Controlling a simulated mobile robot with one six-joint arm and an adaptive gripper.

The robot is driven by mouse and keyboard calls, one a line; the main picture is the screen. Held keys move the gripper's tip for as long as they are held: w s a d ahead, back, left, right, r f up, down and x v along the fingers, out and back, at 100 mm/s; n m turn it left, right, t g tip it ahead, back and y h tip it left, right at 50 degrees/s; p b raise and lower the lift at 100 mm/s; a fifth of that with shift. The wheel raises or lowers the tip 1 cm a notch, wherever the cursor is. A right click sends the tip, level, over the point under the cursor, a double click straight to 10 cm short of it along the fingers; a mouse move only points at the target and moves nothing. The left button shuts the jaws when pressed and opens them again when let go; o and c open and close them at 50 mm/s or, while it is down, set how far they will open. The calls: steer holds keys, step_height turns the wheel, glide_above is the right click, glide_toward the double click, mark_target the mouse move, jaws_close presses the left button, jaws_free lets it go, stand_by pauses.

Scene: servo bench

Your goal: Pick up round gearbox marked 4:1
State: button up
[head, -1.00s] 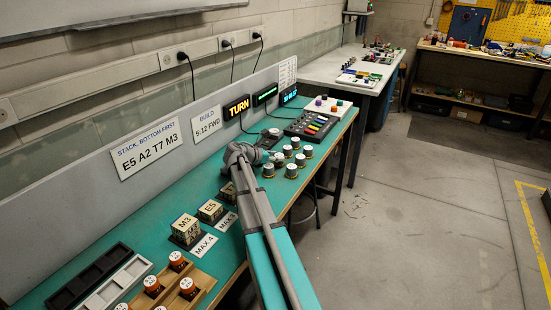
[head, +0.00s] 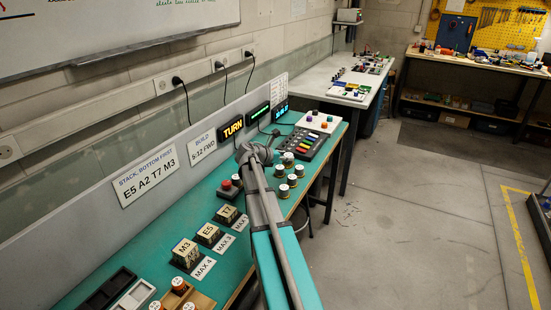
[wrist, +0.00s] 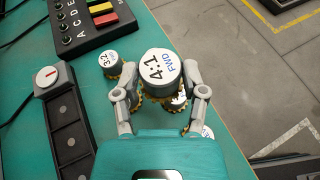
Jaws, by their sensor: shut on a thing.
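The round gearbox marked 4:1 FWD (wrist: 161,68) has a white top and stands between the two fingers of my gripper (wrist: 161,94) in the wrist view. My gripper is shut on its sides. The gearbox looks larger than its neighbours and covers parts of other gearboxes behind it, so it appears raised above them. A gearbox marked 3:2 (wrist: 109,60) stands just left of my gripper. In the head view my arm's end (head: 255,154) is over the bench, and its own links hide the gripper's fingers and the held gearbox.
Several round gearboxes (head: 292,180) stand on the green bench (head: 230,270) right of my arm. A panel of coloured keys (head: 305,142) lies behind them. A red button (head: 226,185) and blocks M3 (head: 186,252), E5 (head: 208,233) and T7 (head: 227,214) are to the left.

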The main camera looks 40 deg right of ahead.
steer(key=s+d+r+p, duration=0.2)
steer(key=s+d+r, duration=0.1)
steer(key=d, duration=0.3)
steer(key=shift+s+d, duration=0.25)
steer(key=shift+s, duration=0.1)
steer(key=shift+a+r, duration=0.1)
